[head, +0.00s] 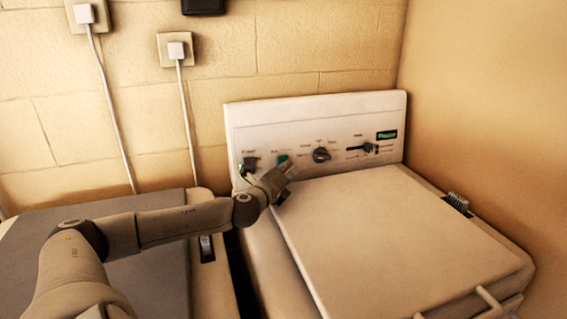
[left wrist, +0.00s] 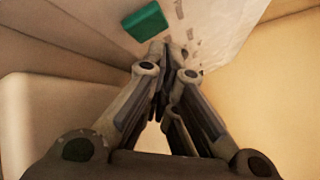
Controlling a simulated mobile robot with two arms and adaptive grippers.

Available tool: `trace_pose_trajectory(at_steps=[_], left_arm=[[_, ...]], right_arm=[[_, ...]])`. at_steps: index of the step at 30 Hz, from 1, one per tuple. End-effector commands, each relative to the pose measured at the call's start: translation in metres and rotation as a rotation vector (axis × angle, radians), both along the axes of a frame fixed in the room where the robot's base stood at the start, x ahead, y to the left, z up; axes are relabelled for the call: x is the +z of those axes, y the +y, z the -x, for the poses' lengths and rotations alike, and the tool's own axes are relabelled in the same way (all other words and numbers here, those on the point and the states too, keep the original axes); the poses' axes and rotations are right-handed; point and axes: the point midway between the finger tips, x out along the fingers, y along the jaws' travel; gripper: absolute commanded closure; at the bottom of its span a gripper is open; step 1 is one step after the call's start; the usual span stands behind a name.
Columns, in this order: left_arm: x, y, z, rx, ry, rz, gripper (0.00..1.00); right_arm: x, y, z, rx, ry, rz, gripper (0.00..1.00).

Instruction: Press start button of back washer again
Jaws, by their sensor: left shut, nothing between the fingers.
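A white washer (head: 400,240) with a raised control panel (head: 300,113) stands against the brick wall. Its panel carries a green button (head: 283,158), a dark round knob (head: 321,154), a slider (head: 368,147) and a small green display (head: 387,135). My left gripper (head: 287,169) is shut and empty, in front of the panel just below the green button. In the left wrist view the green button (left wrist: 146,22) shows just beyond and left of the closed fingertips (left wrist: 167,52). I cannot tell whether they touch it. My right gripper is in neither view.
A grey-topped appliance (head: 110,270) stands to the left, under my left arm, with a narrow gap before the washer. Two wall plugs (head: 83,14) with hanging cables are on the wall. A plain wall closes off the right side. The washer lid is bare.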

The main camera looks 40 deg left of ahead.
Motion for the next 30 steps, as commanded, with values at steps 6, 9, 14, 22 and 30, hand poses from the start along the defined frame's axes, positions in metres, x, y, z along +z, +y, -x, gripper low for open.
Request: trace_pose_trajectory(at_steps=[6,9,14,22,30], left_arm=[[-0.0001,0.0,0.0,0.0,0.0,0.0,1.0],[-0.0001,0.0,0.0,0.0,0.0,0.0,1.0],[-0.0001,0.0003,-0.0001,0.0,0.0,0.0,1.0],[-0.0013,0.0073,-0.0035,0.001,0.0,0.0,1.0],[-0.0012,0.0074,-0.0037,0.0,0.0,0.0,1.0]], right_arm=[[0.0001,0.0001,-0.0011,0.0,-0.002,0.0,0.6],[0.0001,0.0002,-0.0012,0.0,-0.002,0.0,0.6],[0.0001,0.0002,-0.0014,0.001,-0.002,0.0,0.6],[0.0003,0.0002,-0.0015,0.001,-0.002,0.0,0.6],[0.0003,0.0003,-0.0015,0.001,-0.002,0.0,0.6]])
